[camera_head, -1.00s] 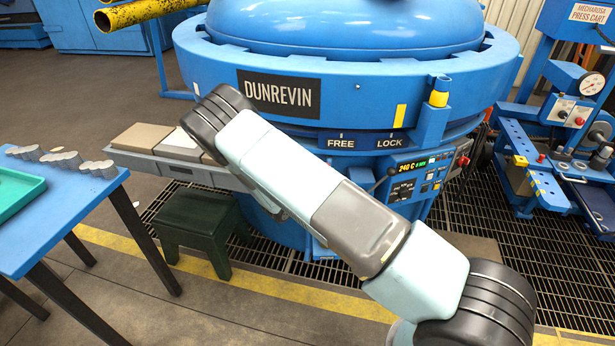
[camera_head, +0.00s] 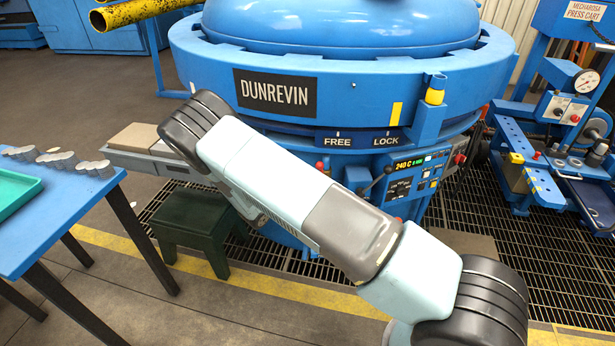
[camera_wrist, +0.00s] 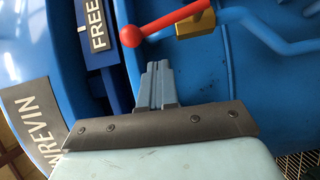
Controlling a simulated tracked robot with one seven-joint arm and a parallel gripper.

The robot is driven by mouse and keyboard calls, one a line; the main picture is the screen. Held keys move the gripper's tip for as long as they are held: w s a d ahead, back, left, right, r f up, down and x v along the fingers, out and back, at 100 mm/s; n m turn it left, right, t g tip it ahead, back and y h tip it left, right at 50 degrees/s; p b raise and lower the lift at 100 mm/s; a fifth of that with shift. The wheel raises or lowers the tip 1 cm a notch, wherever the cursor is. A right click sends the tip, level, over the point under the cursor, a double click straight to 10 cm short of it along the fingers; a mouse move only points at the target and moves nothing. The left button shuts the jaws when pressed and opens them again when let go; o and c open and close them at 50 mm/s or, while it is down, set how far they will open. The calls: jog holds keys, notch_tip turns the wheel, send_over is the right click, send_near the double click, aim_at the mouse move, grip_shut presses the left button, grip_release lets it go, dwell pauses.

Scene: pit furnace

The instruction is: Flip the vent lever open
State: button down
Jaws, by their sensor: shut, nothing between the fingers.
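The vent lever (camera_wrist: 170,22) is a red bar with a round red knob on a brass-coloured valve block (camera_wrist: 196,24), on a bent blue pipe. In the wrist view it slants from the knob up to the right. My gripper (camera_wrist: 156,68) is shut and empty, with its fingertips below the lever and a little right of the knob. A gap shows between them in the picture; the depth of that gap is hard to tell. In the head view my arm hides the gripper, and only a small red knob (camera_head: 320,167) shows beside the arm.
The blue furnace (camera_head: 350,85) with its FREE and LOCK plate (camera_head: 362,140) fills the middle. A control panel (camera_head: 410,180) is to the right of my arm. A green stool (camera_head: 192,215), a blue table (camera_head: 75,215) and a press cart (camera_head: 560,130) stand around.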

jog(key=v, duration=0.6)
jog(key=shift+s+f, duration=0.25)
jog(key=shift+a, duration=0.1)
jog(key=s+d+r+m+g+y, duration=0.1)
jog(key=s+d+r+m+g, duration=0.25)
jog(key=d+r, duration=0.45)
jog(key=s+d+r+m+g+y, duration=0.15)
jog(key=d+r+g, duration=0.3)
jog(key=r, duration=0.65)
jog(key=s+d+r+m+g+y, duration=0.1)
jog(key=s+d+r+m+g, duration=0.25)
jog(key=d+r, duration=0.45)
jog(key=s+d+r+t+y, duration=0.2)
jog(key=s+d+r+y, duration=0.1)
jog(key=s+r, duration=0.6)
jog(key=s+d+r+t+y, duration=0.2)
jog(key=s+r+y, duration=0.3)
jog(key=s+r, duration=0.5)
jog(key=s, duration=0.7)
jog(key=shift+d, duration=0.35)
jog(key=shift+y, duration=0.25)
